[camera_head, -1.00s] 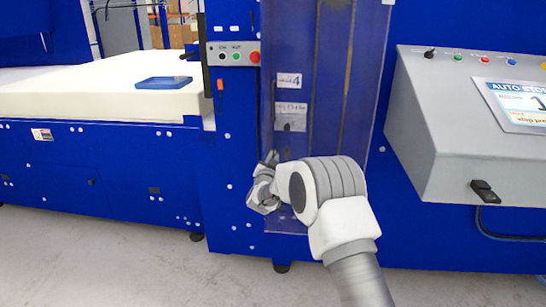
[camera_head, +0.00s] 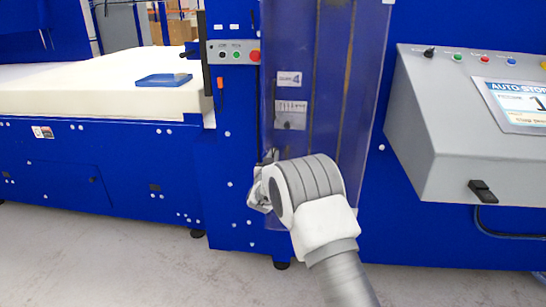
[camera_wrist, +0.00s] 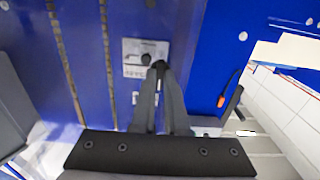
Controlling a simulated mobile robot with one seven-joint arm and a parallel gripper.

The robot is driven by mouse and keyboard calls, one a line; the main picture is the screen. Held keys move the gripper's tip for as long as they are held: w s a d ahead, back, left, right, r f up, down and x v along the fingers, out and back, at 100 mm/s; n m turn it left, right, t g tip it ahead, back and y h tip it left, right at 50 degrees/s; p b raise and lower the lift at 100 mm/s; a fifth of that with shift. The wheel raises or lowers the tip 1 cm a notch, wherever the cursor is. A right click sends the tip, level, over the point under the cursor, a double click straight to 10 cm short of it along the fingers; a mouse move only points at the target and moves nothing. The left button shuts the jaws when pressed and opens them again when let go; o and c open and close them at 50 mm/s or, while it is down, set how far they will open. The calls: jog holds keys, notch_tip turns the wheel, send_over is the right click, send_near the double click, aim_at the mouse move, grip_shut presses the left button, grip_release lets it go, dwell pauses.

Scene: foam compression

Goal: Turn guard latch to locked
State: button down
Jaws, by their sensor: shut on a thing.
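My gripper (camera_head: 268,157) is at the left edge of the blue see-through guard (camera_head: 345,100), below its labels. In the wrist view its two dark fingers (camera_wrist: 160,68) come together at a small dark part that looks like the guard latch (camera_wrist: 147,59). The latch sits in front of a pale label plate (camera_wrist: 134,71). The fingers are shut on it and hide much of it. In the head view my wrist and hand cover the latch, so its angle cannot be told.
A small button panel (camera_head: 232,52) is up left of the guard. A grey console (camera_head: 440,130) with a screen juts out at right. A white foam block (camera_head: 80,95) with a blue tray (camera_head: 163,80) lies at left. The floor in front is clear.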

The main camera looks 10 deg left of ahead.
jog(key=c, duration=0.9)
grip_release()
jog(key=shift+s, duration=0.1)
jog(key=s+p, duration=0.1)
jog(key=s, duration=1)
jog(key=s+p, duration=0.1)
jog(key=s, duration=0.5)
jog(key=shift+s+a+p, duration=0.15)
jog(key=shift+a+p, duration=0.1)
jog(key=shift+p, duration=0.05)
jog(key=shift+r, duration=0.1)
